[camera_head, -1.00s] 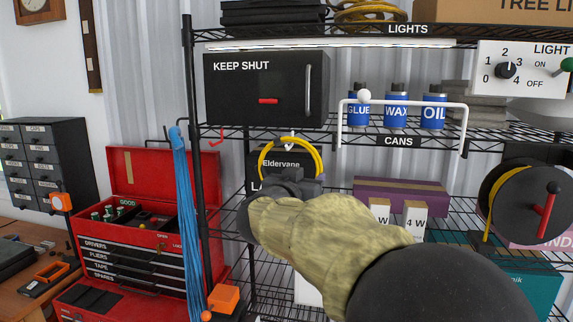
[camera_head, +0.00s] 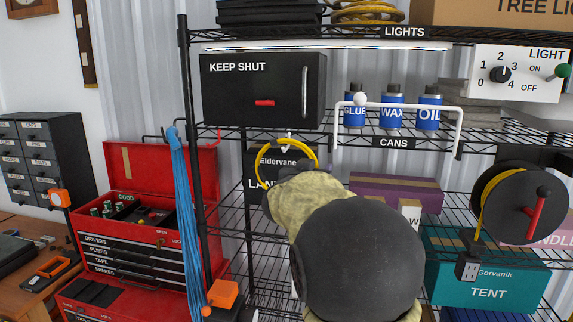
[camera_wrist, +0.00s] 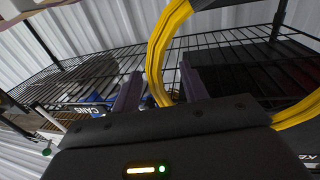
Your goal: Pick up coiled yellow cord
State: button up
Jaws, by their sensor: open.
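The coiled yellow cord (camera_head: 261,161) hangs as an upright ring from a small white hook (camera_head: 288,141) under the middle shelf. Its lower part is hidden behind my arm in the head view. In the wrist view, a strand of the cord (camera_wrist: 157,62) runs between the two fingers of my gripper (camera_wrist: 161,76). The fingers are apart, one on each side of that strand, and I see a gap to each. My gripper itself is hidden by my arm in the head view.
The wire shelf carries a black KEEP SHUT box (camera_head: 262,90) and blue cans (camera_head: 392,112) behind a white rail (camera_head: 462,118). A black Eldervane box (camera_head: 256,170) is behind the cord. A cord reel (camera_head: 520,205) is at right, and blue strands (camera_head: 186,215) hang at left.

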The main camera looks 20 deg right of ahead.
jog(key=shift+w+d, duration=0.4)
jog(key=shift+c, duration=0.4)
grip_shut()
